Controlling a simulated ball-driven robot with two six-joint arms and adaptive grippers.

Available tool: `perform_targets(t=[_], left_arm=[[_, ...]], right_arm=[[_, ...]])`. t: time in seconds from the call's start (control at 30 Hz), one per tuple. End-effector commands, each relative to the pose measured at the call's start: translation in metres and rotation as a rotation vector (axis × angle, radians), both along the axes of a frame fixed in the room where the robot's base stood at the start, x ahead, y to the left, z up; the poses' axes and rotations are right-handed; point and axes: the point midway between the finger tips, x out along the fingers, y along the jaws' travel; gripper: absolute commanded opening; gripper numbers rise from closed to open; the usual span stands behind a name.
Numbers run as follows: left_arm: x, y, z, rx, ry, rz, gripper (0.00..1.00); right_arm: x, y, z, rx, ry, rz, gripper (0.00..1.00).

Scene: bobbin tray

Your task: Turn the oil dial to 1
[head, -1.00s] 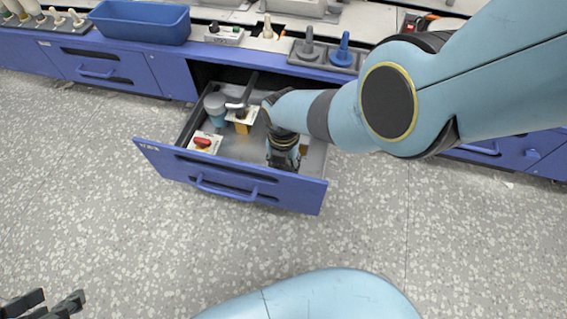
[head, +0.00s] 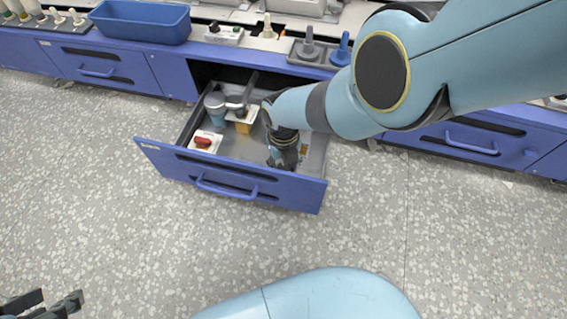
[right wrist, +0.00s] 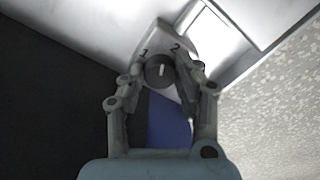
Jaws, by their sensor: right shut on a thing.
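The dial (right wrist: 158,72) is a dark round knob on a pale plate marked 1 and 2, seen in the right wrist view. Its white pointer line stands nearly upright, between the two numbers. The fingers of my right gripper (right wrist: 160,75) are shut on the knob, one on each side. In the head view my right gripper (head: 282,160) reaches down into the right part of the open drawer (head: 240,188) and hides the dial. My left gripper (head: 48,303) is at the bottom left, empty, with its fingers apart.
Also in the drawer are a red switch (head: 203,142) on a white plate, a blue-grey round part (head: 215,106) and a yellow box (head: 244,122) with a lever. A blue bin (head: 140,24) stands on the counter behind. The floor in front is clear.

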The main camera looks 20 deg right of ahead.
Motion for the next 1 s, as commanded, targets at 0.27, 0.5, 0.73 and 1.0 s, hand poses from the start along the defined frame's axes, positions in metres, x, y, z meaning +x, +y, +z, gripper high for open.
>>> perform_targets(t=[0.27,0.5,0.73,1.0], left_arm=[[0.0001,0.0002,0.0001,0.001,0.001,-0.001,0.4],[0.0001,0.0002,0.0003,0.0,0.0,-0.001,0.4],[0.0001,0.0002,0.0004,0.0,0.0,-0.001,0.4],[-0.001,-0.0002,0.0004,0.0,0.002,0.001,0.4]], right_arm=[[-0.0009,-0.0004,-0.0007,-0.001,0.001,0.008,0.0],[-0.0009,-0.0004,-0.0007,0.0,0.001,0.007,0.41],[-0.0005,-0.0002,-0.0004,0.0,0.001,0.007,0.55],[-0.0002,0.0,-0.0001,0.0,0.0,0.007,0.55]])
